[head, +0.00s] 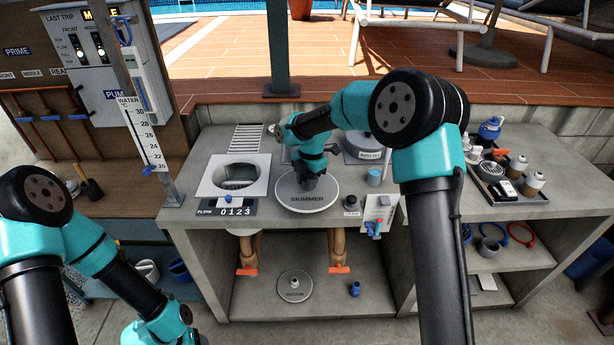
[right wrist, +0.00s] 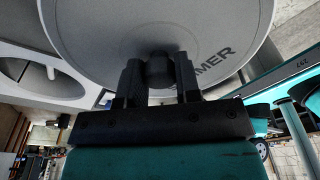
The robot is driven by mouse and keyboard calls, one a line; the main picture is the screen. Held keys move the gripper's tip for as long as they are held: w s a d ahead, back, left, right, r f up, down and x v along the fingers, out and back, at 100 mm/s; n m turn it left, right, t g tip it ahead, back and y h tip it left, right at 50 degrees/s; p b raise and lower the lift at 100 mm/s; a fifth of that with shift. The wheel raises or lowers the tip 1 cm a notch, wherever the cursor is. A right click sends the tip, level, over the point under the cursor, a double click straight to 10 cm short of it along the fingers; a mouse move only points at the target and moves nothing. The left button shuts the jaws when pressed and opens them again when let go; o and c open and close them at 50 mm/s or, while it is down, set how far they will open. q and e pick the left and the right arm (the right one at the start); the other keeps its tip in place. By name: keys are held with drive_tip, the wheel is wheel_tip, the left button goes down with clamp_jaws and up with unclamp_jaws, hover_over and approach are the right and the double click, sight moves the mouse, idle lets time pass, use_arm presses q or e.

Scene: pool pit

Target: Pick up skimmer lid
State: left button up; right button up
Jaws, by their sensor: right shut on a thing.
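The skimmer lid (head: 307,199) is a grey disc marked "SKIMMER", near the front edge of the concrete counter. My right gripper (head: 310,186) is above its middle and shut on its dark knob. In the right wrist view the two fingers of my right gripper (right wrist: 159,80) stand on either side of the knob, and the skimmer lid (right wrist: 110,35) fills the top. I cannot tell whether the lid touches the counter. My left arm comes in at the lower left of the head view; its fingertips are not in view.
A square white frame with a round opening (head: 261,176) lies left of the lid. A disc marked "VACUUM" (head: 295,286) lies on the shelf below.

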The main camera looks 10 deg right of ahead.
sight(307, 205)
drive_tip(key=s+a, duration=0.1)
drive_tip(key=s, duration=0.2)
drive_tip(key=s+a, duration=0.1)
drive_tip(key=s, duration=0.3)
drive_tip(key=s+a+r, duration=0.1)
drive_tip(key=s, duration=0.3)
drive_tip(key=shift+s, duration=0.2)
drive_tip(key=shift+w+d, duration=0.1)
drive_tip(key=shift+w, duration=0.05)
